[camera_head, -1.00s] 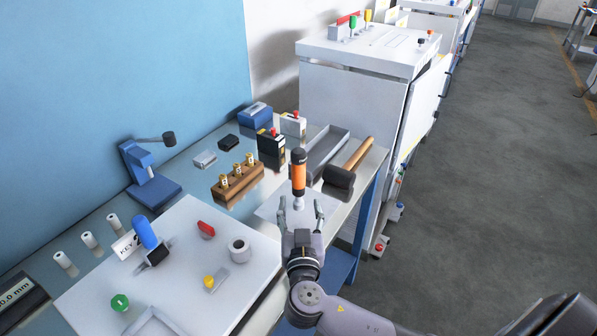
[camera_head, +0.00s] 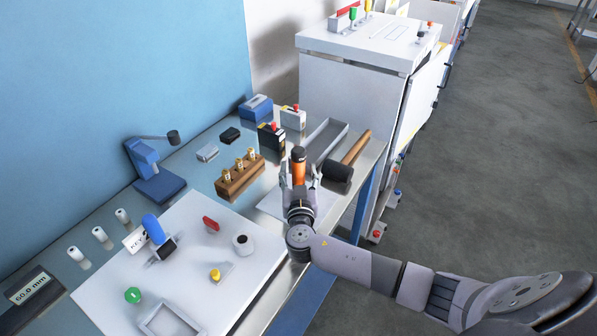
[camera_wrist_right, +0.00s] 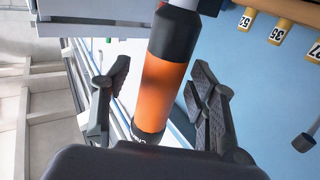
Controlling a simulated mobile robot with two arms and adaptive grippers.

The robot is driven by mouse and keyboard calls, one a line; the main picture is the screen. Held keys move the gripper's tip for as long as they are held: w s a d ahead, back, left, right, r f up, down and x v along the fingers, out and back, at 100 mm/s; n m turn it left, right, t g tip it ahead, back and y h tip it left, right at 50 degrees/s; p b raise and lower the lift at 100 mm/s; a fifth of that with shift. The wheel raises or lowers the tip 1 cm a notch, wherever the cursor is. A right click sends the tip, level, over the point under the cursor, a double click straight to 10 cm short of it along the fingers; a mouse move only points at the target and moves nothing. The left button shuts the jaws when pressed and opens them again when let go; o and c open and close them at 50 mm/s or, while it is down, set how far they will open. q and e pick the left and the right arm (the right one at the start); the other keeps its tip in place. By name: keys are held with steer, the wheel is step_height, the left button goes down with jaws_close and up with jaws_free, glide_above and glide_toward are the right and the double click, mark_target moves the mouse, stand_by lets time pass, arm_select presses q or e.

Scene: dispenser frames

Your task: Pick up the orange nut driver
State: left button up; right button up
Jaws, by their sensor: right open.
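The orange nut driver (camera_head: 299,170) has a black-and-orange handle and stands upright near the table's front edge, over a pale sheet. My right gripper (camera_head: 300,186) is open, with its fingers on either side of the handle in the head view. In the right wrist view the orange handle (camera_wrist_right: 163,88) lies between the two spread fingers of the right gripper (camera_wrist_right: 160,100), with gaps visible at both sides. The driver's lower end is hidden behind my gripper in the head view. My left gripper is not in view.
A mallet (camera_head: 340,172) and a grey tray (camera_head: 327,140) lie close to the right of the driver. A wooden block (camera_head: 240,177) with brass pieces stands to the left. A white board (camera_head: 190,290) with several parts fills the front left. A white cabinet (camera_head: 345,90) stands behind.

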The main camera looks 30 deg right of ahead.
jaws_close()
stand_by(0.7)
